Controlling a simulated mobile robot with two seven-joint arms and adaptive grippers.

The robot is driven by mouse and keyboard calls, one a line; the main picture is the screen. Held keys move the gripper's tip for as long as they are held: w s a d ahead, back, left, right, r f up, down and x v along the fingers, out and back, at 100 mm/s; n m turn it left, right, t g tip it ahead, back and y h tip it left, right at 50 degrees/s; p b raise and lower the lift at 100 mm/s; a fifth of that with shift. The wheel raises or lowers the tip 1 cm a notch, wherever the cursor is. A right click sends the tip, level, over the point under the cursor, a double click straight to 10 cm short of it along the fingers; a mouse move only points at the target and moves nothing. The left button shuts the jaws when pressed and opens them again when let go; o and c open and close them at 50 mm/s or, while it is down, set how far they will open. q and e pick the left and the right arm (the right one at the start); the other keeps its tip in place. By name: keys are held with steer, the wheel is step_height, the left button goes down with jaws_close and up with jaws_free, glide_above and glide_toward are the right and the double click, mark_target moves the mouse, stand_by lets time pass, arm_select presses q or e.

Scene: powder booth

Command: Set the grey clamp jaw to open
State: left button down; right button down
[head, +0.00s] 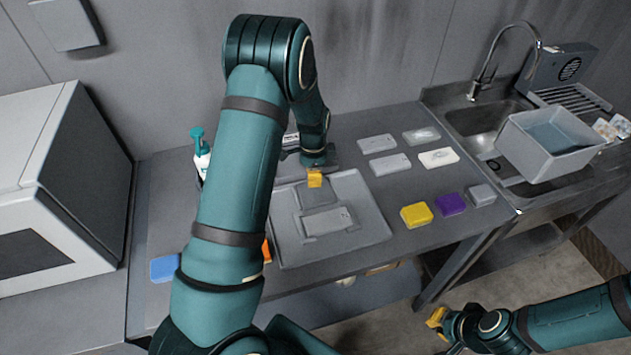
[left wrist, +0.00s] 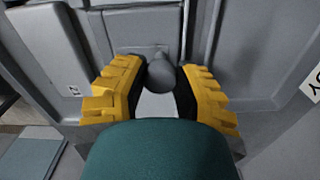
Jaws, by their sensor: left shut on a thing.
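The grey clamp jaw (head: 318,193) is a block at the back of a recessed grey tray (head: 372,232). A flat grey piece (head: 328,221) lies in front of it; I cannot tell whether they touch. My left gripper (head: 314,178) is at the jaw's back edge. In the left wrist view, the yellow fingers of my left gripper (left wrist: 160,82) are shut around a round grey knob (left wrist: 160,72), and grey jaw surfaces show behind it. The jaw's exact position is hard to tell. My right gripper (head: 438,319) hangs low at the right, away from the tray; its opening is unclear.
Several grey and white flat pieces lie right of the tray, with yellow (head: 416,214), purple (head: 450,204) and grey (head: 482,194) blocks. A blue block (head: 164,268) and a teal-topped bottle (head: 201,155) are left. A grey bin (head: 540,170) is by the sink (head: 480,125).

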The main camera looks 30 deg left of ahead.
arm_select(q)
steer(key=shift+w+r, duration=0.1)
steer(key=shift+w, duration=0.05)
steer(key=c, duration=0.6)
jaws_free()
steer(key=shift+w+a, duration=0.1)
steer(key=shift+a, duration=0.05)
step_height(320, 180, up, 12)
steer(key=shift+f, duration=0.1)
